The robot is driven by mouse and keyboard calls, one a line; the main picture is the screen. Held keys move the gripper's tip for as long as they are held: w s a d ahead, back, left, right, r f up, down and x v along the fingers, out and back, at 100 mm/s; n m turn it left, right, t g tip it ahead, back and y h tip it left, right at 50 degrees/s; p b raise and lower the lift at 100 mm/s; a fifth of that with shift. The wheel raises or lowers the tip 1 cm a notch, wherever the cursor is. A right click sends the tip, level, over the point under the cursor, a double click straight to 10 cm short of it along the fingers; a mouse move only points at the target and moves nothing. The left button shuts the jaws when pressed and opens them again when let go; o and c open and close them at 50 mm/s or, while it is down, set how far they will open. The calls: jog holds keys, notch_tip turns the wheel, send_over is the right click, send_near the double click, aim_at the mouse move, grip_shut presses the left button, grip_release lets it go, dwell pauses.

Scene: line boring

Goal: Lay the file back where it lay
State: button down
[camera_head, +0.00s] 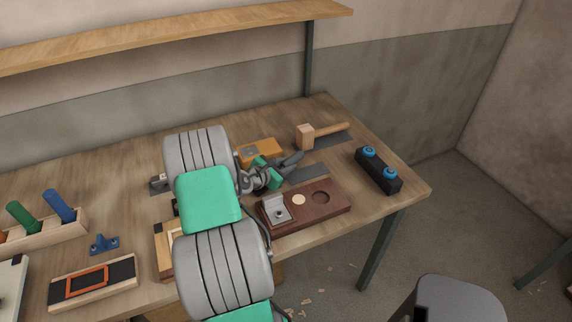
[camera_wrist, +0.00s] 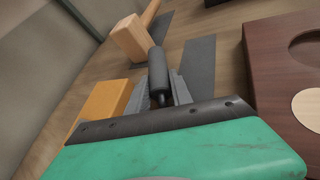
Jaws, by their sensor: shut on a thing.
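My gripper (camera_wrist: 160,92) is shut on the file (camera_wrist: 157,66). In the wrist view its dark, rounded handle stands out between the grey fingers. The rest of the file is hidden by the fingers and wrist. In the head view my gripper (camera_head: 287,165) is over the bench, behind the dark wooden block, and the file is hard to tell from the fingers. A bare dark grey strip (camera_head: 308,173) lies on the bench just right of my gripper; it also shows in the wrist view (camera_wrist: 199,62). I cannot tell the file's height above the bench.
A wooden mallet (camera_head: 306,136) lies behind on another grey strip. The dark wooden block (camera_head: 328,207) with round recesses is in front. A black block with blue knobs (camera_head: 378,172) stands right, near the bench edge.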

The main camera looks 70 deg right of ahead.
jog(key=c, duration=1.1)
grip_release()
jog(key=shift+o, duration=0.5)
jog(key=shift+f, duration=0.1)
jog(key=o, duration=1)
jog(key=shift+w+r, duration=0.1)
jog(key=shift+r, duration=0.1)
